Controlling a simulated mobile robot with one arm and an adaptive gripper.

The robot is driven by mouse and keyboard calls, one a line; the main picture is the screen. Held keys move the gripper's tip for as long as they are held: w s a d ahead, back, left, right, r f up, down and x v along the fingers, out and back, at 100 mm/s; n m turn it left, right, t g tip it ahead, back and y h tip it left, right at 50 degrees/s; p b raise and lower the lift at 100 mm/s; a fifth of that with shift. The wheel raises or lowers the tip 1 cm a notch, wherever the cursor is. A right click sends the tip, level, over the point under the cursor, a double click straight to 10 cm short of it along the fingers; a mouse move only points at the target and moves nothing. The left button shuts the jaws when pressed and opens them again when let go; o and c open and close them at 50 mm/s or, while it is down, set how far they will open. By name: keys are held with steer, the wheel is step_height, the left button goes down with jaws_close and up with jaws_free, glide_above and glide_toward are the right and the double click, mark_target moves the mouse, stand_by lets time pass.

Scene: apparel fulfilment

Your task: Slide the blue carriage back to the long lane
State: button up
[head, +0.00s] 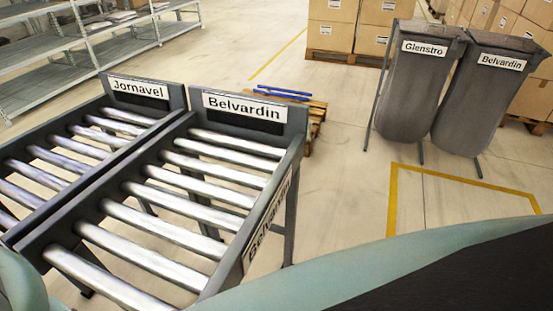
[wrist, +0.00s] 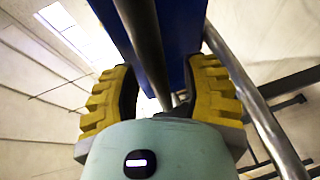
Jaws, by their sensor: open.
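In the wrist view my gripper (wrist: 163,88) has its two yellow ridged fingers apart. A metal bar (wrist: 143,38) runs between the fingers; I cannot tell whether either finger touches it. A blue panel (wrist: 186,35), apparently part of the blue carriage, fills the space beyond the fingers. Most of the carriage lies outside the frame. A second metal tube (wrist: 258,110) runs down the right side, outside the right finger. The head view shows neither my gripper nor the carriage clearly, and I cannot make out the long lane.
In the head view, two roller conveyors stand at left, signed Jornavel (head: 138,90) and Belvardin (head: 242,106). Dark bins labelled Glenstro (head: 405,95) and Belvardin (head: 490,105) stand at right. A pallet (head: 312,108) with blue bars lies behind the conveyors. Floor between conveyors and bins is clear.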

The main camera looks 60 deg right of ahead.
steer(key=shift+c, duration=0.2)
jaws_close()
stand_by(0.4)
